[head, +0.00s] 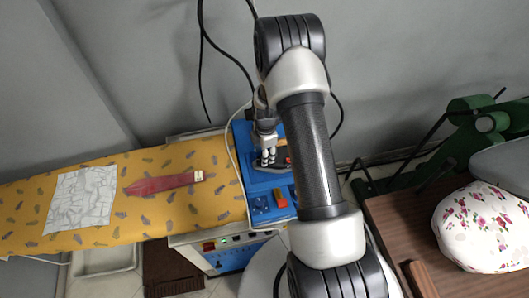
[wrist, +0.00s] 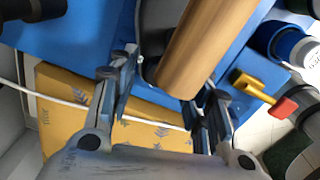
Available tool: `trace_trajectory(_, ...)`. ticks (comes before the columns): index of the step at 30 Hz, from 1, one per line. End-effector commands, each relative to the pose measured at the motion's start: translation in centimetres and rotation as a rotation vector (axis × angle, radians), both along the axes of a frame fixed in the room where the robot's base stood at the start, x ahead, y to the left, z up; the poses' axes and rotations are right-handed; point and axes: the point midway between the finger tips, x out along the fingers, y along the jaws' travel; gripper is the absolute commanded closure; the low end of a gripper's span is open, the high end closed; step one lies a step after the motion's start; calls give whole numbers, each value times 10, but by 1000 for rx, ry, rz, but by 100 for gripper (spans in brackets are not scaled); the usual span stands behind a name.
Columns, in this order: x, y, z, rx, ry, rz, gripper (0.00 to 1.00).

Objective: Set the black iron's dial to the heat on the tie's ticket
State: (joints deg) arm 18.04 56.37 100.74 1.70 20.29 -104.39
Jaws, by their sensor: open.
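A dark red tie (head: 160,184) lies flat on the yellow patterned ironing board in the head view. A small pale ticket (head: 199,176) is at its right end; its marking is too small to read. My gripper (head: 268,157) is over the blue ironing unit right of the board and hides much of what is beneath. In the wrist view my gripper (wrist: 166,80) is open, its fingers on either side of a wooden handle (wrist: 208,45). A dark body (wrist: 160,28), seemingly the black iron, shows beside the handle. I cannot tell whether the fingers touch it. No dial can be made out.
A crumpled white cloth (head: 80,200) lies on the board (head: 150,220). A brown table (head: 405,225) with a floral cushion (head: 480,225) stands right. Cables hang behind.

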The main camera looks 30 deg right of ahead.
Motion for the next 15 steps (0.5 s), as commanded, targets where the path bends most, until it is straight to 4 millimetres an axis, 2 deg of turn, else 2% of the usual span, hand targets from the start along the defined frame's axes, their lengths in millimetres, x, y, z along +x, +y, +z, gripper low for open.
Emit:
trace_trajectory(6, 0, 0, 0, 0, 0, 0, 57)
trace_trajectory(15, 0, 0, 0, 0, 0, 0, 77)
